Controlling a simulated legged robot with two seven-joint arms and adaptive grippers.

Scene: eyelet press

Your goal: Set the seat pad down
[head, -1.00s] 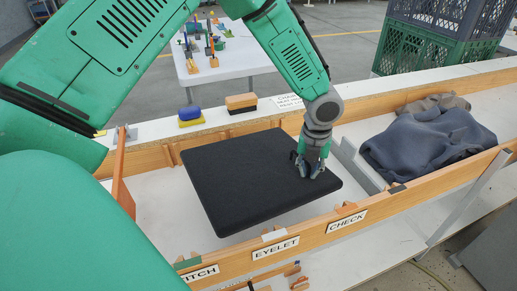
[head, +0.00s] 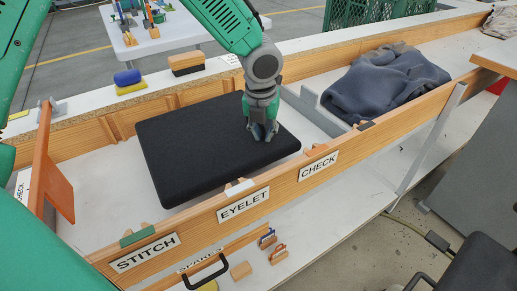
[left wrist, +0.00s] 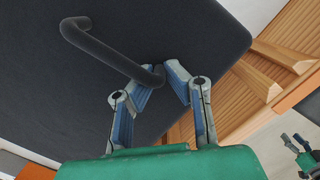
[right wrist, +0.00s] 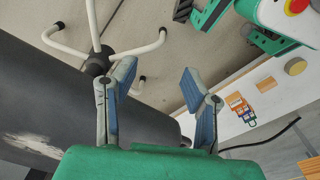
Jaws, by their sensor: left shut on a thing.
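The seat pad (head: 190,150) is a flat black square inside the wooden-railed bench, behind the STITCH, EYELET and CHECK labels. It looks nearly level and low over the white bench surface (head: 97,210). The frames do not show whether its underside touches that surface. My left gripper (head: 262,132) is over the pad's right part. In the left wrist view its fingers (left wrist: 163,82) are closed at one end of a dark bar handle (left wrist: 105,50) on the pad. My right gripper (right wrist: 158,78) shows only in its wrist view, open and empty, fingers apart above the floor.
The wooden front rail (head: 205,222) runs close along the pad's near edge. A grey divider (head: 312,108) stands right of the pad, with blue-grey cloth (head: 385,85) beyond it. An orange panel (head: 57,170) stands left. Brushes (head: 186,63) sit on the back ledge.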

